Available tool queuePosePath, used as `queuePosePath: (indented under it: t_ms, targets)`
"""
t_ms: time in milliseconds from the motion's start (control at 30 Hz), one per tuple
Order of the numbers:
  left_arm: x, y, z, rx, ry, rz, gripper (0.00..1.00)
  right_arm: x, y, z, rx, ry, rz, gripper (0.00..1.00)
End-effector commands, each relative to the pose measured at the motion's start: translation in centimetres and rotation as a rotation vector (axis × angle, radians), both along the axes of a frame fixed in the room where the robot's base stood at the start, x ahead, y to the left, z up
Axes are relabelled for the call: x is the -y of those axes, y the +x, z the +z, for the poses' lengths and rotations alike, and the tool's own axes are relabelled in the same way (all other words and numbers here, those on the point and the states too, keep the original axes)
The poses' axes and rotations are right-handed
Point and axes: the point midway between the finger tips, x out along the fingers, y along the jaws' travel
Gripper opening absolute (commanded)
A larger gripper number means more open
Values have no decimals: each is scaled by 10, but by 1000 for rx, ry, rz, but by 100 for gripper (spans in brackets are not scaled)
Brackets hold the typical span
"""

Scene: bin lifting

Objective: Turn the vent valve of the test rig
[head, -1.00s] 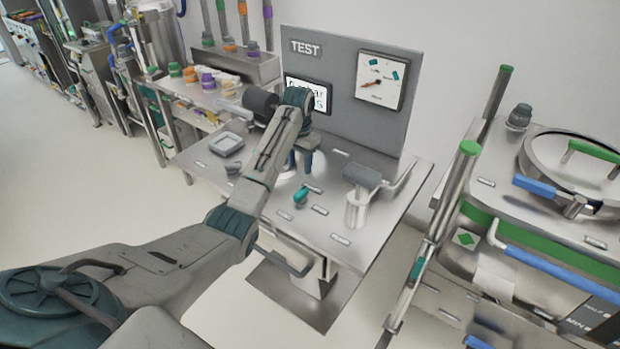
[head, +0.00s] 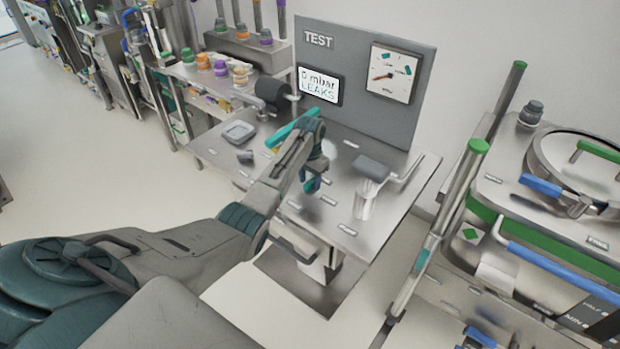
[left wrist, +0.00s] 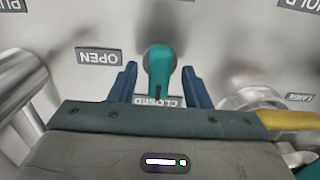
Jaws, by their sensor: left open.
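The vent valve is a teal lever (left wrist: 160,68) on the test rig's metal top, seen in the left wrist view. Its narrow end points down in that picture at the CLOSED label (left wrist: 158,101); the OPEN label (left wrist: 98,56) is to its left. My left gripper (left wrist: 159,72) is open, with one blue finger on each side of the lever and small gaps showing. In the head view my left gripper (head: 315,178) is low over the rig's top (head: 330,226) and mostly hides the valve. My right gripper is not in view.
The rig's display (head: 319,85) reads "0 mbar LEAKS", beside a dial gauge (head: 393,74) with a red needle. A metal post with a grey head (head: 369,168) stands right of the gripper. A cart (head: 545,215) is farther right.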

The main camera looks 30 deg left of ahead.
Motion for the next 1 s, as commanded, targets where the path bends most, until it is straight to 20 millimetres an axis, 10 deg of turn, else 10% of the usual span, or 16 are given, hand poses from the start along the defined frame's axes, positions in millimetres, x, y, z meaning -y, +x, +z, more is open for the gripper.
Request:
queuePosePath:
  t_ms: [100,333,1000]
  targets:
    - [0,0,0,0,0,0,44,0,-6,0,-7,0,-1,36]
    - [0,0,0,0,0,0,0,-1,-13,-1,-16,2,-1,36]
    - [0,1,3,0,-1,-261,0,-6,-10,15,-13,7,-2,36]
